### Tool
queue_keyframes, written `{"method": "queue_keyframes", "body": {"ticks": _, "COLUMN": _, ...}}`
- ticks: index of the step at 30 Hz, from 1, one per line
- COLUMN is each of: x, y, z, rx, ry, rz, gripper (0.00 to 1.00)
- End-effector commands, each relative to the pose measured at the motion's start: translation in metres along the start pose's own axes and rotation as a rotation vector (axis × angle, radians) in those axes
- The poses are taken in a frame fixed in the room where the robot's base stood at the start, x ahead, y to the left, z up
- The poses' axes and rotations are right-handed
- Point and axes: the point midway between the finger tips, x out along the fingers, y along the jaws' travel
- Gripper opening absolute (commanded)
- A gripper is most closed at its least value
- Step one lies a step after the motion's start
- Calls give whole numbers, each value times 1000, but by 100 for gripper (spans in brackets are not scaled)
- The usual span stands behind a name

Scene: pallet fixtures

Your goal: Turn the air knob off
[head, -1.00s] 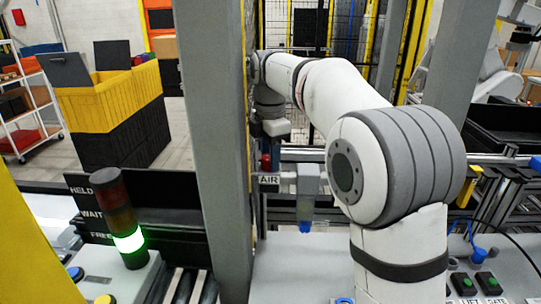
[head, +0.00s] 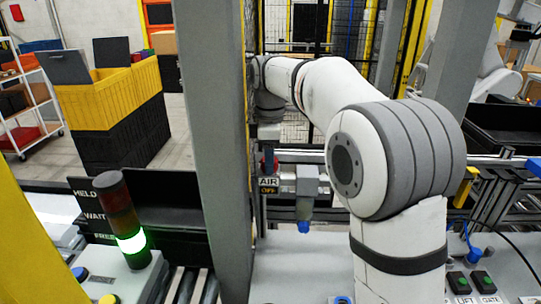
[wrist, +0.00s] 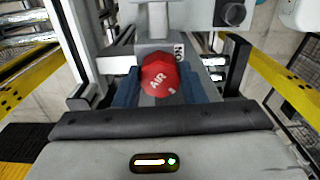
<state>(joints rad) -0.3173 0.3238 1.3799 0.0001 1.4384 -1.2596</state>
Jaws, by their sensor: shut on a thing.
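The red air knob (wrist: 160,78) carries the white word AIR and sits between the two bluish fingers of my gripper (wrist: 168,86) in the wrist view. My gripper is shut on it. In the head view, only a little red of the knob (head: 275,161) shows below my wrist, and the fingers are hard to make out there. Below it, a sign (head: 268,187) reads AIR, with OFF in yellow on a dark strip. A grey valve unit (head: 305,181) with a blue lower end stands just right of the sign.
A thick grey post (head: 208,130) rises close left of my wrist. A signal tower (head: 127,220) is lit green at the level of FREE. LIFT and GATE buttons (head: 472,281) are at lower right. Yellow and black crates (head: 115,100) stand back left.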

Motion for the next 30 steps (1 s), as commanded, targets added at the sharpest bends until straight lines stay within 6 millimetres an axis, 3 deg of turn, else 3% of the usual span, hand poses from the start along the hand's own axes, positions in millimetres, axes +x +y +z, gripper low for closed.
{"method": "queue_keyframes", "body": {"ticks": 18, "x": 0, "y": 0, "z": 0, "rx": 56, "ry": 0, "rz": 2, "gripper": 14}}
{"method": "queue_keyframes", "body": {"ticks": 19, "x": 0, "y": 0, "z": 0, "rx": 56, "ry": 1, "rz": 2, "gripper": 38}}
{"method": "queue_keyframes", "body": {"ticks": 26, "x": 0, "y": 0, "z": 0, "rx": 55, "ry": 0, "rz": 1, "gripper": 57}}
{"method": "queue_keyframes", "body": {"ticks": 30, "x": 0, "y": 0, "z": 0, "rx": 55, "ry": 0, "rz": 1, "gripper": 59}}
